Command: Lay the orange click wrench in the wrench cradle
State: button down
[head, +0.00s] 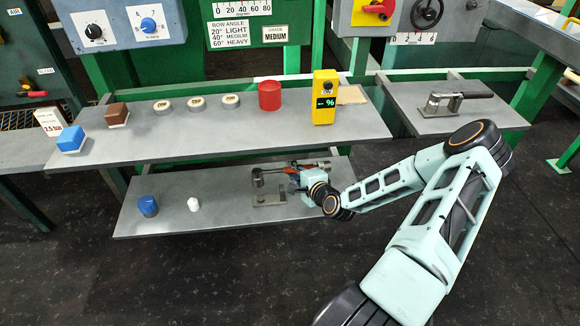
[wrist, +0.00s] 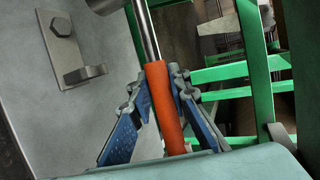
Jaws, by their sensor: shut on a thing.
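The orange click wrench (wrist: 164,105) runs between the blue-padded fingers of my gripper (wrist: 155,88) in the wrist view. My gripper is shut on its orange handle. The steel shaft and round head (wrist: 105,4) reach up past the fingers. In the head view, the wrench head (head: 257,177) points left over the lower shelf, and my gripper (head: 295,178) is at the shelf's right part. The wrench cradle appears to be the grey bracket plate (head: 268,199) below the wrench. In the wrist view, its bolt and hook (wrist: 75,60) are left of the wrench, apart from it.
The lower shelf (head: 225,213) also holds a blue cylinder (head: 148,206) and a small white piece (head: 193,204) at left. The upper shelf (head: 215,130) overhangs behind, with a red cylinder (head: 270,95) and yellow meter (head: 325,97).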

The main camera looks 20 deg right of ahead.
dwell(0.3)
jog(key=shift+f+b, duration=2.7)
jog(key=shift+f, duration=0.25)
jog(key=shift+f+b, duration=1.5)
jog(key=shift+b, duration=0.05)
jog(key=c, duration=1.1)
grip_release()
jog(key=shift+s, duration=0.1)
jog(key=shift+p+v, duration=1.35)
jog(key=shift+v, duration=2.6)
